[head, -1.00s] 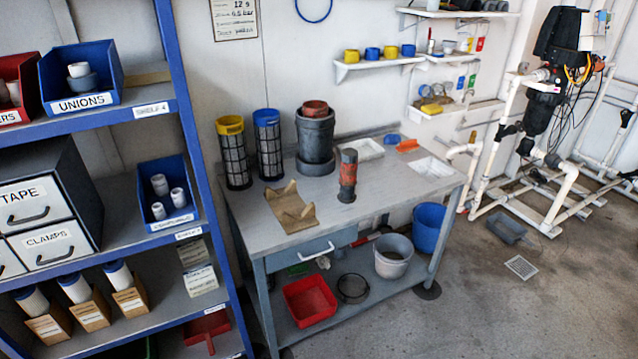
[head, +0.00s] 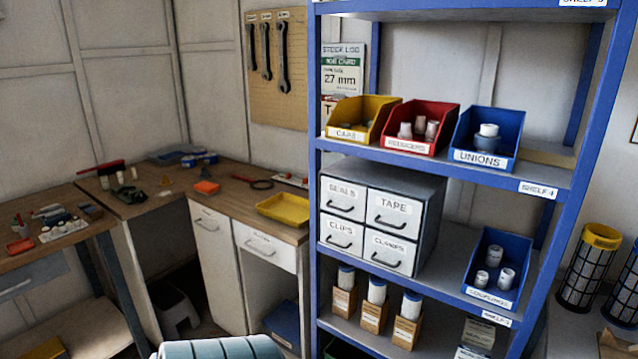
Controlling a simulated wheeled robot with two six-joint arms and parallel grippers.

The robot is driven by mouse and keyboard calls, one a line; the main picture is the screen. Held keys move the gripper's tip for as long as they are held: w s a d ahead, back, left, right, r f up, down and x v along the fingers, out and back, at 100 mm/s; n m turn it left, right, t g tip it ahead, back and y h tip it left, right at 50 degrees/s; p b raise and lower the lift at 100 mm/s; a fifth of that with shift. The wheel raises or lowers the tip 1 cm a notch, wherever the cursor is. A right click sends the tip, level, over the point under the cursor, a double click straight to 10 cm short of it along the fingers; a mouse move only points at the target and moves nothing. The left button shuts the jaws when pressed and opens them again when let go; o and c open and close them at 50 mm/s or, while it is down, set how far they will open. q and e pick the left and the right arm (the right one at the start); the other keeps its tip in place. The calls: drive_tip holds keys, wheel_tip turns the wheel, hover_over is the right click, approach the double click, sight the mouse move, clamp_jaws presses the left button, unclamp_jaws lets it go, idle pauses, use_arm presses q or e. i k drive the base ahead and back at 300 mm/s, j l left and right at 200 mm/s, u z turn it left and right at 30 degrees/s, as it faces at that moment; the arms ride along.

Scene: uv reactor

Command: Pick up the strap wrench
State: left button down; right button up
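A small dark loop with a short handle (head: 261,184) lies on the wooden corner counter, left of the blue shelf. It may be the strap wrench, but it is too small to be sure. Three dark open-ended wrenches (head: 266,48) hang on the pegboard above the counter; they show no strap. Neither of my grippers is in view.
The wooden counter (head: 226,187) also holds a yellow tray (head: 284,210) and an orange item (head: 206,187). A blue shelf (head: 545,185) with bins and drawers stands at right. A workbench (head: 62,245) with small parts is at left. A ribbed grey-blue object (head: 222,348) shows at the bottom edge.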

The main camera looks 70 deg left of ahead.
sight(253, 181)
drive_tip(key=u, duration=2.55)
drive_tip(key=j, duration=0.1)
drive_tip(key=i, duration=0.05)
